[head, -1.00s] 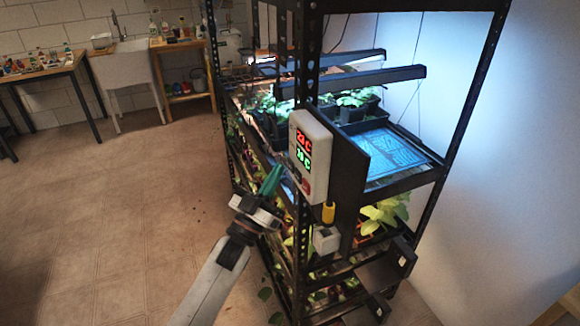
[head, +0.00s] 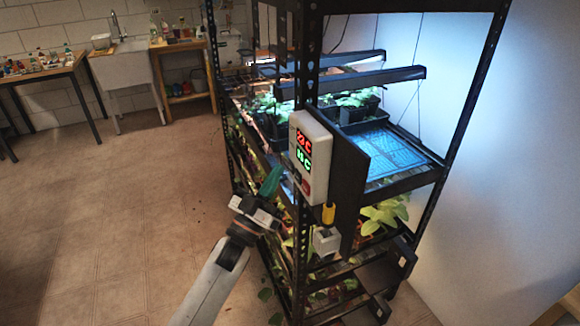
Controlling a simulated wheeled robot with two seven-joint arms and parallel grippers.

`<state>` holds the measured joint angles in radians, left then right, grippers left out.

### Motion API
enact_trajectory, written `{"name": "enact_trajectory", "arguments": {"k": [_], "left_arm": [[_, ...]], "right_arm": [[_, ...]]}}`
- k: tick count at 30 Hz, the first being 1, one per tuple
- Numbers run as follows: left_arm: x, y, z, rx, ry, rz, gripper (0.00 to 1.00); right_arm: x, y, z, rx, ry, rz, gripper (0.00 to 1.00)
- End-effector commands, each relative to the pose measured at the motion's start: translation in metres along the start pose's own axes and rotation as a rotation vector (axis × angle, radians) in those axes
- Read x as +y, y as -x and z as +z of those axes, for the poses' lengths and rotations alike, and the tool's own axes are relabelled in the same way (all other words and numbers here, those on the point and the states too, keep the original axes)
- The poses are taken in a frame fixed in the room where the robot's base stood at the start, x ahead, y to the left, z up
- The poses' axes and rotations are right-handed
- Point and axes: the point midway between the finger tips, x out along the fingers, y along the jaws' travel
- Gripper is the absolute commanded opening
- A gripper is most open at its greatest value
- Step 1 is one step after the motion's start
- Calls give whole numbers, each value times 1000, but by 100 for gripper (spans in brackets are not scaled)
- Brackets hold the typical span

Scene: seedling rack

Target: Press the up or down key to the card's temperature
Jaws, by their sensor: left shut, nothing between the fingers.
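A white thermostat box (head: 313,150) is mounted on the front post of the rack, beside a dark panel. It has a red readout (head: 304,142) above a green readout (head: 304,160); the digits are too small to read surely. A reddish spot shows low on its face, but I cannot make out the up and down keys. My left gripper (head: 270,180), with green fingertips, is shut and empty. It is to the left of the box's lower part, pointing up, apart from it in the picture. I can make out no temperature card. My right gripper is not in view.
The black metal rack (head: 445,165) holds plants on several shelves under lamps, with a blue-lit tray (head: 385,155) at right. A yellow-handled item (head: 328,213) and a small white box (head: 326,240) are below the thermostat. The tiled floor (head: 110,230) at left is clear.

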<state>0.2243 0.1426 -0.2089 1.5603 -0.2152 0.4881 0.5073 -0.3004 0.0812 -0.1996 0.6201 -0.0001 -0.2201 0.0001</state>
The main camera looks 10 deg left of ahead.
Motion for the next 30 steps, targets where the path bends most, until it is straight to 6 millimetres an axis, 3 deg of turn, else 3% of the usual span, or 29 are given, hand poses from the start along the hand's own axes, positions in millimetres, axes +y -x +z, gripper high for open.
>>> {"name": "enact_trajectory", "arguments": {"k": [30], "left_arm": [[-4,-5,-4,0,0,1,0]], "right_arm": [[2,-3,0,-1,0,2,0]]}}
